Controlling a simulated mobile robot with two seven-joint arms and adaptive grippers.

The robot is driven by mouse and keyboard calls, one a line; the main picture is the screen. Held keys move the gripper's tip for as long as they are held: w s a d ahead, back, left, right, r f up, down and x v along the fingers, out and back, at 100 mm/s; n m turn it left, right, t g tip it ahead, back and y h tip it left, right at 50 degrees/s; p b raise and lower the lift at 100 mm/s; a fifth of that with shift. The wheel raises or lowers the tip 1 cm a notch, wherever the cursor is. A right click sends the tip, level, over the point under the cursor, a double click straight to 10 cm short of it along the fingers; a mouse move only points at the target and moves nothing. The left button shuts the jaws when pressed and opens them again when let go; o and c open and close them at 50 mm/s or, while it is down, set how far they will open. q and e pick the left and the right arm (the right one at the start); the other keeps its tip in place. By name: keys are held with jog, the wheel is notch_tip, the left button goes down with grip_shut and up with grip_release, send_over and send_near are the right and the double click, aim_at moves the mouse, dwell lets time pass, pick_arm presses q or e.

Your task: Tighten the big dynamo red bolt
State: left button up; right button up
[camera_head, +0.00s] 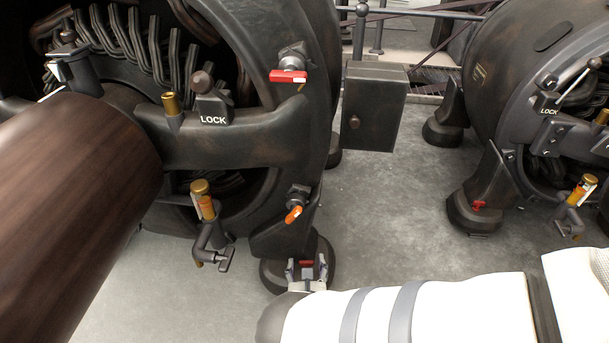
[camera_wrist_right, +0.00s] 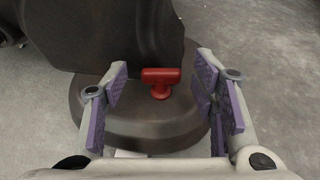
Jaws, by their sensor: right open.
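The big dynamo (camera_head: 240,130) stands at the left in the head view. Its red bolt (camera_head: 306,264) is on the round foot (camera_head: 270,272) at the machine's lower right. In the right wrist view the red bolt (camera_wrist_right: 160,80) has a T-shaped head, its bar lying across the picture. My right gripper (camera_head: 307,270) is open at the foot. In the wrist view its purple-padded fingers (camera_wrist_right: 162,92) stand apart on either side of the bolt, with visible gaps and no contact seen. My left gripper is not in view.
A red-and-white handle (camera_head: 288,76) and an orange handle (camera_head: 294,214) stick out from the dynamo above the foot. A dark box (camera_head: 375,108) is beside it. A second dynamo (camera_head: 535,90) stands at the right, with another red bolt (camera_head: 479,206). Grey floor (camera_head: 385,220) lies clear between them.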

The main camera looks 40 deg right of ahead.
jog(key=c, duration=1.2)
jog(key=shift+o, duration=0.2)
jog(key=shift+w+m+g+h+b, duration=0.1)
jog(key=shift+m+g+h+b, duration=0.3)
jog(key=shift+m+h, duration=0.1)
jog(key=shift+a+m+g, duration=0.1)
jog(key=shift+m+g, duration=0.2)
jog(key=o, duration=1.2)
jog(key=shift+c, duration=0.2)
